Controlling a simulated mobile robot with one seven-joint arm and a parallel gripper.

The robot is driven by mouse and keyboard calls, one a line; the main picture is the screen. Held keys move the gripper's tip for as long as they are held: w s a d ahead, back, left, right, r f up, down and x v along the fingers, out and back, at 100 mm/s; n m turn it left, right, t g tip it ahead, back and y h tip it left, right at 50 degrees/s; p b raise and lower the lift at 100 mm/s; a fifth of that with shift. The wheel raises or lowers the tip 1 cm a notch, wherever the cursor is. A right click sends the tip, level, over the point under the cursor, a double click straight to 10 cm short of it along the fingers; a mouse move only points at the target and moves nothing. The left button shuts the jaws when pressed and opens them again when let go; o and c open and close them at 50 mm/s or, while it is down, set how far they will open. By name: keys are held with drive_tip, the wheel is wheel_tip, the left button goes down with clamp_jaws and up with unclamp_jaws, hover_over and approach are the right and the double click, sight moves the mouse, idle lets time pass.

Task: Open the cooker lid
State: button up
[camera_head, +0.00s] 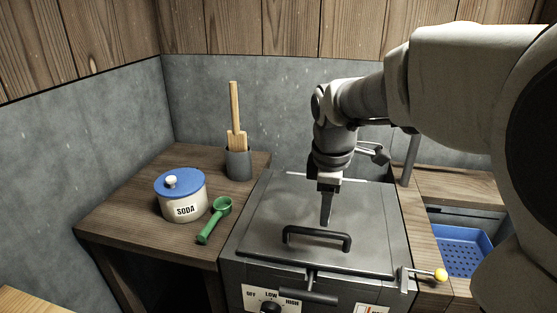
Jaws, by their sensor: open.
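The cooker (236,265) is a dark grey box with a flat lid (275,210) that lies shut on top. A black bar handle (317,238) stands across the front part of the lid. My gripper (326,222) points down over the lid, just behind the handle near its middle. Its fingers overlap in this view, and I see nothing held in them. I cannot tell whether the fingertips touch the handle. A latch-like bar (308,295) sits on the cooker's front below the lid edge.
A yellow-tipped lever (440,275) sticks out at the cooker's right. A blue basket (460,250) lies further right.

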sight(323, 232)
drive_tip(key=f, duration=0.2)
drive_tip(key=w+f+b, duration=0.1)
drive_tip(key=f, duration=0.2)
drive_tip(key=f+b, duration=0.1)
drive_tip(key=f, duration=0.1)
drive_tip(key=shift+w+d+f, duration=0.25)
drive_tip(key=shift+f, duration=0.05)
clamp_jaws()
idle(1.0)
